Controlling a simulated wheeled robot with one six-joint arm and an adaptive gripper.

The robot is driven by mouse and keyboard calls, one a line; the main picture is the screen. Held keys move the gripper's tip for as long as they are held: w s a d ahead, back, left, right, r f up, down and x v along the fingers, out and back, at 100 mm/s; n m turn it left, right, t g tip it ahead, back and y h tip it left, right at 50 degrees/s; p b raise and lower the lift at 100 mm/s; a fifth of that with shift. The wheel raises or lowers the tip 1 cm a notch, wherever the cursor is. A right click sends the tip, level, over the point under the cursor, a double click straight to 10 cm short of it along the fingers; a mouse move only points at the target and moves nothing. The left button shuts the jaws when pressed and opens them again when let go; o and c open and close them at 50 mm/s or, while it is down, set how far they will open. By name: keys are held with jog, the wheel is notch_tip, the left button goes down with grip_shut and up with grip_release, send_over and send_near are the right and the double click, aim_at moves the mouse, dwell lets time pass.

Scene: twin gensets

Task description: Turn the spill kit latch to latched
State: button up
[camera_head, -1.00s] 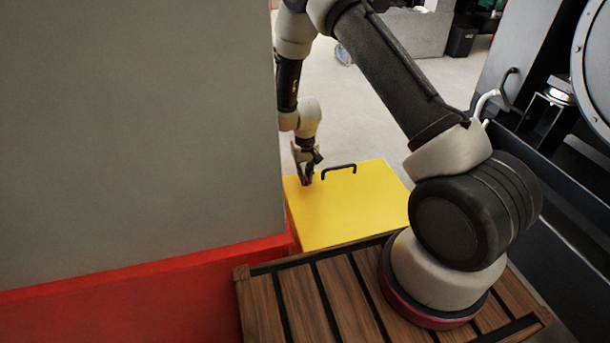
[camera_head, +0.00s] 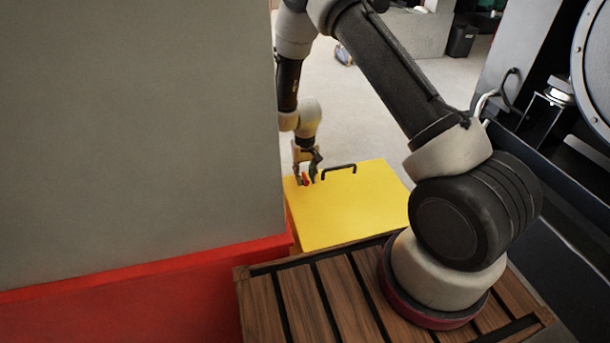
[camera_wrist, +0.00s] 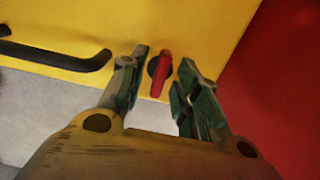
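The spill kit is a yellow box (camera_head: 345,215) with a black handle (camera_head: 339,169) on its top. In the wrist view its yellow face (camera_wrist: 185,20) fills the upper part, with the black handle (camera_wrist: 60,58) at left. The latch is a red lever (camera_wrist: 161,73) on a dark round base, near the edge of the yellow face. My gripper (camera_wrist: 159,80) is open, one finger on each side of the red lever, with gaps visible on both sides. In the head view my gripper (camera_head: 308,178) is over the box's far left part, with a bit of red between its fingers.
A large grey panel with a red base (camera_head: 150,285) stands close at left, beside the box. The same red surface (camera_wrist: 285,80) shows at right in the wrist view. Dark machinery (camera_head: 560,110) stands at right. Pale floor (camera_head: 350,110) lies open behind the box.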

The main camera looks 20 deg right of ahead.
aim_at(305, 176)
notch_tip(305, 176, up, 12)
dwell(0.4)
jog(key=s+d+n+g, duration=0.1)
jog(key=s+d+g, duration=0.1)
jog(key=s, duration=0.4)
jog(key=s+d+r+t, duration=0.2)
jog(key=s+d+r, duration=0.2)
jog(key=s+r, duration=0.4)
jog(key=s+d+r+t, duration=0.2)
jog(key=s+d+r, duration=0.2)
jog(key=s+r, duration=0.4)
jog(key=s+d+r+t, duration=0.2)
jog(key=s+d+r, duration=0.3)
jog(key=s+r, duration=0.4)
notch_tip(305, 176, up, 7)
jog(key=shift+m, duration=0.4)
